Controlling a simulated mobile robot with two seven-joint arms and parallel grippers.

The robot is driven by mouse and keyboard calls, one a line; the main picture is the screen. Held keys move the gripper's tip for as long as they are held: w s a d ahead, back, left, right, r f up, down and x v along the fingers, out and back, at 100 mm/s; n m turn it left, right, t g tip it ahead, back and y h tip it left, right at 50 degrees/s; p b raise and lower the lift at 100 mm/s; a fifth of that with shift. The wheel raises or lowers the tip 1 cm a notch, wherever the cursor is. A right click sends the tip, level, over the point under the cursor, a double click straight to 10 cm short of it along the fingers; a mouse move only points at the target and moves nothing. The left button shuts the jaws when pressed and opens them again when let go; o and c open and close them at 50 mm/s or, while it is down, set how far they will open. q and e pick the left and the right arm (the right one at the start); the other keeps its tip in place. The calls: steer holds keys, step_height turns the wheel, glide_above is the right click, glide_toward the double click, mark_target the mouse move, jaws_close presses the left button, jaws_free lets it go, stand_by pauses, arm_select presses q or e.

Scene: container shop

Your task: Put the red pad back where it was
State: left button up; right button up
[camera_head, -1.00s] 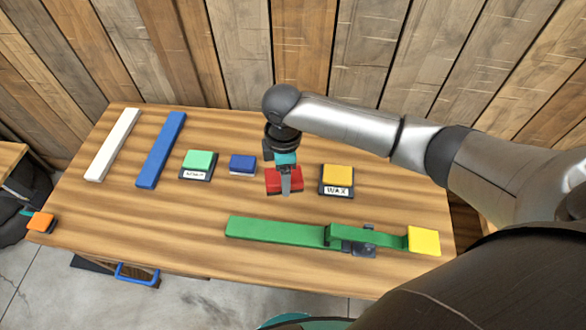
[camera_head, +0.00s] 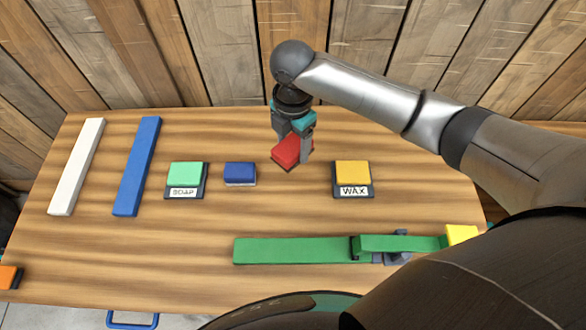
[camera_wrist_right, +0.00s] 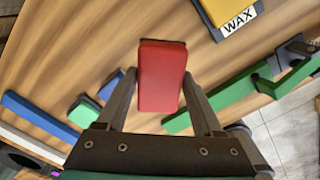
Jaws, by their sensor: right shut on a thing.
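The red pad (camera_head: 290,153) is a small block with a dark underside, between the soap and wax stations' columns and behind their row. My right gripper (camera_head: 293,145) is shut on it, with a finger on each side. The pad looks tilted and lifted off the table, though the height is hard to judge. The right wrist view shows the red pad (camera_wrist_right: 160,75) between the fingers of the right gripper (camera_wrist_right: 160,98). A blue pad (camera_head: 240,173) lies to its left. My left gripper is not in view.
A green pad on a SOAP base (camera_head: 185,190) and a yellow pad on a WAX base (camera_head: 352,192) flank the gap. White (camera_head: 77,167) and blue (camera_head: 137,166) bars lie left. A long green bar (camera_head: 295,250) lies in front, near a yellow block (camera_head: 461,235).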

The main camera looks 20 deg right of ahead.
steer(key=b, duration=0.1)
glide_above(293, 176)
step_height(293, 176, down, 7)
steer(key=shift+s+r, duration=0.1)
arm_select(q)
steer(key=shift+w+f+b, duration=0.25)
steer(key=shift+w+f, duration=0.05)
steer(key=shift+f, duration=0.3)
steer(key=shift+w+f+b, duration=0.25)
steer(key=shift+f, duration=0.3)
arm_select(e)
steer(key=shift+f, duration=1.85)
steer(key=shift+f, duration=0.15)
steer(key=o, duration=1.3)
arm_select(q)
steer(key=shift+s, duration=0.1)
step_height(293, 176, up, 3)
steer(key=p, duration=0.2)
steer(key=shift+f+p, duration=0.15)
steer(key=shift+p, duration=0.15)
arm_select(e)
step_height(293, 176, up, 12)
steer(key=shift+r, duration=0.2)
